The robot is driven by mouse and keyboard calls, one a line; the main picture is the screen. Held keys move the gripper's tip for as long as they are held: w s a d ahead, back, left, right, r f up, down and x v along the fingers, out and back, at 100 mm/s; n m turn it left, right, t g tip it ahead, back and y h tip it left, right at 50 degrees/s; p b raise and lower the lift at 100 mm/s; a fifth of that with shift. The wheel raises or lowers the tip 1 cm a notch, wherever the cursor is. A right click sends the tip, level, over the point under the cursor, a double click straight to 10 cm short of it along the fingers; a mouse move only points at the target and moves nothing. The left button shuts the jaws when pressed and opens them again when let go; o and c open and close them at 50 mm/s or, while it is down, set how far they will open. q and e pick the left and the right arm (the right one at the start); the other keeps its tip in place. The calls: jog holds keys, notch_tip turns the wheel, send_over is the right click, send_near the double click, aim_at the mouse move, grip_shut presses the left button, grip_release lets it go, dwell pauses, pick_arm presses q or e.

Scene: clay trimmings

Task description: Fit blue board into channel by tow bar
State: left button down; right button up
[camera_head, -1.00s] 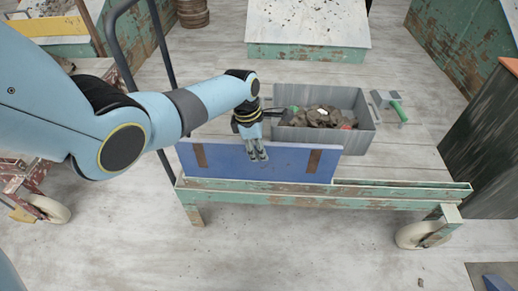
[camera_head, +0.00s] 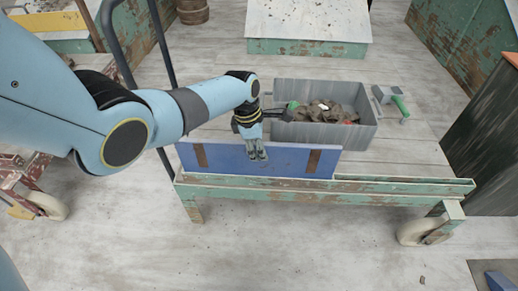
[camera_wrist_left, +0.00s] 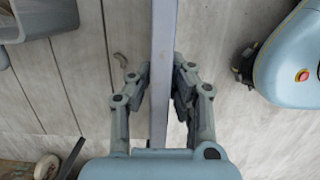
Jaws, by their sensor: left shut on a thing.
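The blue board (camera_head: 228,162) stands upright on its long edge at the front left of the green cart, with a brown strip near each end. My left gripper (camera_head: 258,155) is shut on its top edge near the middle, fingers pointing down. In the left wrist view the board (camera_wrist_left: 162,70) runs as a narrow strip between my left gripper's fingers (camera_wrist_left: 160,95). The channel (camera_head: 400,184) runs along the cart's front edge; its right part is bare. The board's lower edge meets the front rail; how deep it sits is hidden. The dark tow bar (camera_head: 121,62) rises at the left end.
A grey bin (camera_head: 365,132) of clay trimmings stands behind the board, close to my left wrist. A green-handled tool (camera_head: 398,104) lies right of the bin. A dark cabinet (camera_head: 490,150) stands at the right. The floor in front is mostly clear.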

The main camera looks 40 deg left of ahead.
pick_arm(q)
jog(key=shift+f+b, duration=0.6)
jog(key=shift+f, duration=0.3)
jog(key=c, duration=1.3)
grip_release()
jog(key=shift+o, duration=0.6)
jog(key=r, duration=0.4)
jog(key=a+r, duration=0.1)
jog(key=r, duration=0.2)
jog(key=s+a+r, duration=0.1)
jog(key=r, duration=0.3)
jog(key=shift+s+r, duration=0.1)
jog(key=shift+r, duration=0.25)
